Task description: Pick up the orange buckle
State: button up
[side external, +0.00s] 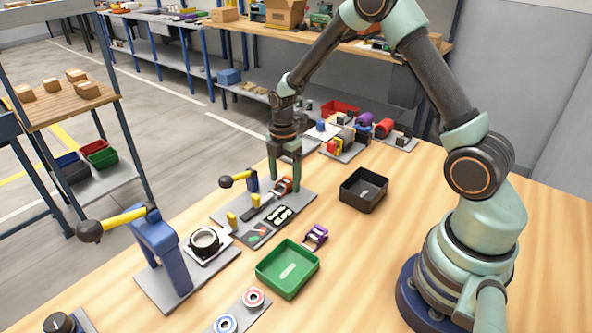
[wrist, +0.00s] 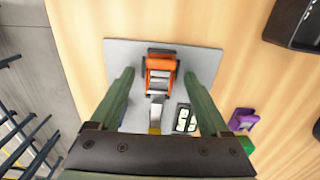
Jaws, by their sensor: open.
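The orange buckle (wrist: 160,66) sits on a grey plate (wrist: 121,52), with a pale metal-looking strip running down from it. My gripper (wrist: 158,76) is open, with one finger on each side of the buckle in the wrist view. A gap shows between the buckle and each finger. In the side view the buckle (side external: 284,184) shows partly behind and between the fingers of my gripper (side external: 286,182), which point down over the plate. I cannot tell the exact height of the fingertips.
On the same plate stands a small blue lever with a yellow handle (side external: 239,177). A black bin (side external: 363,190), a green tray (side external: 288,268) and a purple buckle (side external: 315,236) lie nearby. A larger blue lever stand (side external: 165,252) is at the front left. Bare wood lies right of the bin.

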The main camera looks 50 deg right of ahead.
aim_at(285, 181)
grip_shut()
jog(key=shift+r, duration=0.1)
notch_tip(285, 181, up, 20)
dwell(0.6)
